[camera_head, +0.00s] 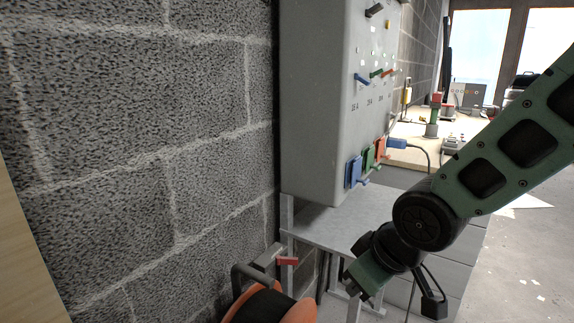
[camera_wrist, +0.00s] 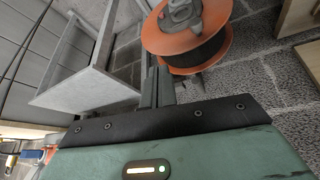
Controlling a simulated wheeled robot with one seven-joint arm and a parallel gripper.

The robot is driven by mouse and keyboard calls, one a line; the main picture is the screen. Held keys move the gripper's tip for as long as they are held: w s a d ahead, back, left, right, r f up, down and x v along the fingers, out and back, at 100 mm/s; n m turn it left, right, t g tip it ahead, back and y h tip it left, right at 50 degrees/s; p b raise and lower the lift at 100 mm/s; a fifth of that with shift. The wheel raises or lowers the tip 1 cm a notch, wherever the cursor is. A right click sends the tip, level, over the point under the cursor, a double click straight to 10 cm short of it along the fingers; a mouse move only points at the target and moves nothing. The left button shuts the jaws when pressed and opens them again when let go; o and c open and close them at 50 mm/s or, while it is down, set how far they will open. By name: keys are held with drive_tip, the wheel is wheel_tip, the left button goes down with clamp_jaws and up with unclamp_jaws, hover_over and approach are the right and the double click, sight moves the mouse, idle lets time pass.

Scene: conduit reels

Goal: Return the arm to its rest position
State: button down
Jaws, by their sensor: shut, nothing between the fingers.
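My green arm reaches in from the right in the head view, with its black wrist bent downward above the floor beside the grey bench. My gripper (camera_wrist: 158,82) is shut and empty; its two dark fingers lie together in the wrist view. In the head view the fingertips are hard to make out. An orange reel (camera_head: 300,311) with dark conduit stands low against the wall, left of my wrist. The reel also shows beyond the fingertips in the wrist view (camera_wrist: 219,14); I cannot tell the exact gap.
A grey cabinet (camera_head: 314,100) with coloured levers and plugs hangs on the block wall (camera_head: 140,110). A grey bench (camera_head: 335,224) stands below it, close to my wrist. A wooden worktop (camera_head: 409,157) with equipment lies behind. Open floor (camera_head: 525,265) shows at right.

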drive_tip(key=s+d+r+g+h+p, duration=0.1)
drive_tip(key=s+r+g, duration=0.1)
drive_tip(key=s, duration=0.7)
drive_tip(key=s+d+r+g+h+p, duration=0.1)
drive_tip(key=s+g, duration=0.1)
drive_tip(key=s, duration=0.7)
wheel_tip(320, 180, up, 19)
drive_tip(key=p, duration=1.8)
drive_tip(key=shift+w+f, duration=0.15)
drive_tip(key=shift+w, duration=0.1)
drive_tip(key=shift+d, duration=0.1)
